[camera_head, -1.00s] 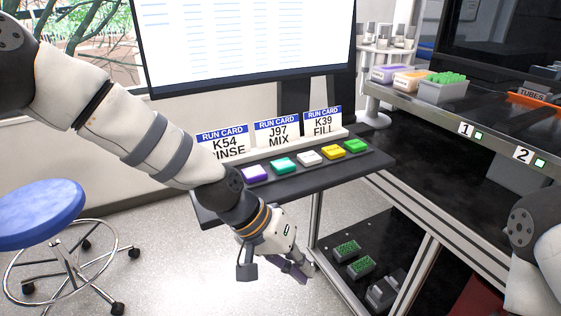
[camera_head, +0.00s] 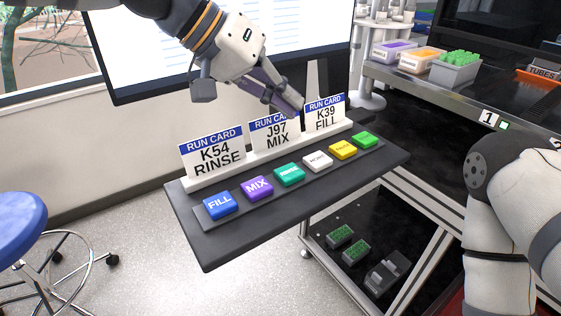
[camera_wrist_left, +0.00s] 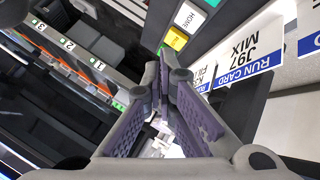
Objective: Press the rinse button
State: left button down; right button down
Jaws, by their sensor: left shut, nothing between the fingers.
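The teal button (camera_head: 290,174), whose small label seems to read RINSE, sits third from the left in a row on a dark shelf panel. Blue FILL (camera_head: 220,204) and purple MIX (camera_head: 257,187) are left of it; white HOME (camera_head: 318,161), yellow (camera_head: 343,149) and green (camera_head: 365,140) buttons are right of it. My left gripper (camera_head: 297,108) is shut and empty, above and behind the row, in front of the run cards and touching no button. In the left wrist view its fingers (camera_wrist_left: 166,70) point near the yellow button (camera_wrist_left: 176,39). My right gripper is out of view.
Run cards K54 RINSE (camera_head: 213,151), J97 MIX (camera_head: 274,134) and K39 FILL (camera_head: 325,113) stand in a white holder behind the buttons. A monitor (camera_head: 120,60) rises behind. A bench with boxes (camera_head: 392,50) is at right, a blue stool (camera_head: 18,232) at left.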

aim_at(287, 168)
pick_arm(q)
jog(key=shift+s, duration=0.1)
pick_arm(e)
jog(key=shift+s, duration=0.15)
